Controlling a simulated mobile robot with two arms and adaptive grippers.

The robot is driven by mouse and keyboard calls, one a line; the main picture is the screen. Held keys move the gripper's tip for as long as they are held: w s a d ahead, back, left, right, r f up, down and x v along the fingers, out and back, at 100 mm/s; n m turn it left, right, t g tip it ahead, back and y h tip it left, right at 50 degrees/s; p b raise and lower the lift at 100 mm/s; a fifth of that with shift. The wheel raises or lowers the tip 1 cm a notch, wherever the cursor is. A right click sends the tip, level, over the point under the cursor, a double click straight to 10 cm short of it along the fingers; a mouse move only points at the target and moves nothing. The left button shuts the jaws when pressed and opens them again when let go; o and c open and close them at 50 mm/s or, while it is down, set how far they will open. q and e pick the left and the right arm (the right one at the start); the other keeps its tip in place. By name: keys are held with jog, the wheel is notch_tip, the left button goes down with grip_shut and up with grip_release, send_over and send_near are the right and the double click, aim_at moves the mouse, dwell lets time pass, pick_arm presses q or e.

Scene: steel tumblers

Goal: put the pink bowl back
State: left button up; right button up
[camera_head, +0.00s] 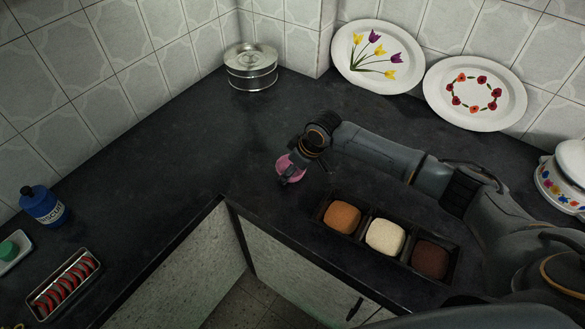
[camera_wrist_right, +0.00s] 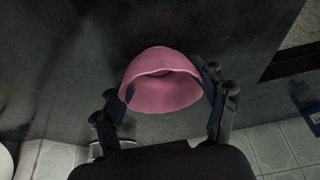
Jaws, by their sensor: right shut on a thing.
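The pink bowl (camera_head: 286,168) is at my right gripper (camera_head: 290,177) near the inner corner of the dark counter. In the right wrist view the bowl (camera_wrist_right: 162,82) sits between the two fingers of the right gripper (camera_wrist_right: 170,100), which are shut on it. The bowl is tilted there, with its rim edge towards the camera. In the head view the gripper and wrist hide part of the bowl. I cannot tell whether the bowl touches the counter. My left gripper is not in view.
A black tray (camera_head: 319,213) with brown, white and dark brown heaps lies under my right arm. Two flower plates (camera_head: 348,40) (camera_head: 437,78) lean on the back wall. A round steel tin (camera_head: 250,70) stands in the corner. A blue jar (camera_head: 41,205) is at left. The left counter's middle is clear.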

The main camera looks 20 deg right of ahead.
jog(key=o, duration=1.2)
jog(key=shift+f, duration=0.15)
jog(key=shift+o, duration=0.2)
jog(key=shift+r, duration=0.4)
jog(key=v, duration=1.1)
jog(key=shift+s+r, duration=0.2)
jog(key=shift+r, duration=0.05)
jog(key=shift+d+f, duration=0.1)
